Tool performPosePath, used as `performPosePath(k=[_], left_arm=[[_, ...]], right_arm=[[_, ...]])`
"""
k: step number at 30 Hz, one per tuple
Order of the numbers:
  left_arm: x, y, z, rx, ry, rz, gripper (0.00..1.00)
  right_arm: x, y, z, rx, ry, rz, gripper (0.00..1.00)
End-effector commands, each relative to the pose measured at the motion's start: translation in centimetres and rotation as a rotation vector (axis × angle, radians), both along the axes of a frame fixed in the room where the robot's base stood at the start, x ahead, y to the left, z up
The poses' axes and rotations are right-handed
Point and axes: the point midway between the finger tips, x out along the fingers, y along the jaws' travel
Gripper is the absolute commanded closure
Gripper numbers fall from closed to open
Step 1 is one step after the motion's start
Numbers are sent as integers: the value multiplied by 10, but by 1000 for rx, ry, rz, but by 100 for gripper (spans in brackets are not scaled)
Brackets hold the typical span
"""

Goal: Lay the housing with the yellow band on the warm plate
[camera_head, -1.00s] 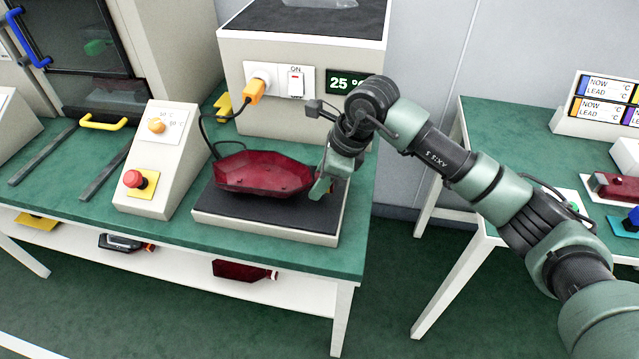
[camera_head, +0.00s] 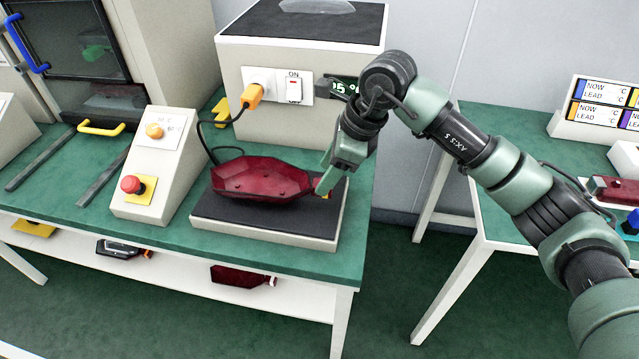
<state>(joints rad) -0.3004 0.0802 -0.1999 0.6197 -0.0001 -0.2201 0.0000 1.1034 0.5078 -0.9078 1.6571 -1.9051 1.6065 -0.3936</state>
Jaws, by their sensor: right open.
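The dark red, dish-shaped housing (camera_head: 262,180) lies on the black top of the warm plate (camera_head: 265,217). A small patch of yellow shows at the housing's right end, beside my right gripper's fingers. My right gripper (camera_head: 325,183) is open at that right end, pointing down and to the left. Its fingers partly cover the end, and I cannot tell whether they touch it. My left gripper is not in view.
A sloped control box with a red button (camera_head: 132,184) stands left of the plate. Behind it is a white unit with an orange plug (camera_head: 254,92) and black cable. Another dark red housing (camera_head: 243,276) lies on the lower shelf. A second table is at right.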

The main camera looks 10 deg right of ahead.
Motion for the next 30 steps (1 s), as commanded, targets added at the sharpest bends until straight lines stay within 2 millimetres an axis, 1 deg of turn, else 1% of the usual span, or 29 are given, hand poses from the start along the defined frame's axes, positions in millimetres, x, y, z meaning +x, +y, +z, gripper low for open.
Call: performPosePath(k=[1,3,6,9,12,16,27,29,30], left_arm=[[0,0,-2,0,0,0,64],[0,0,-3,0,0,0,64],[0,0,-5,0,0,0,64],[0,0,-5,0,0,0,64],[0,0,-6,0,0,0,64],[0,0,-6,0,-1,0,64],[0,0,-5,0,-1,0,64],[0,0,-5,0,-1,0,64],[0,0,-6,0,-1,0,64]], right_arm=[[-2,-4,10,-1,-4,0,47],[-4,-9,24,-1,-3,0,47],[-7,-15,41,-1,-3,0,47],[-9,-19,52,0,-1,1,47],[-11,-22,58,-1,0,0,47],[-12,-23,61,-1,2,1,47],[-12,-22,61,1,2,2,47],[-14,-17,59,22,6,8,47],[-17,-9,58,52,10,17,47]])
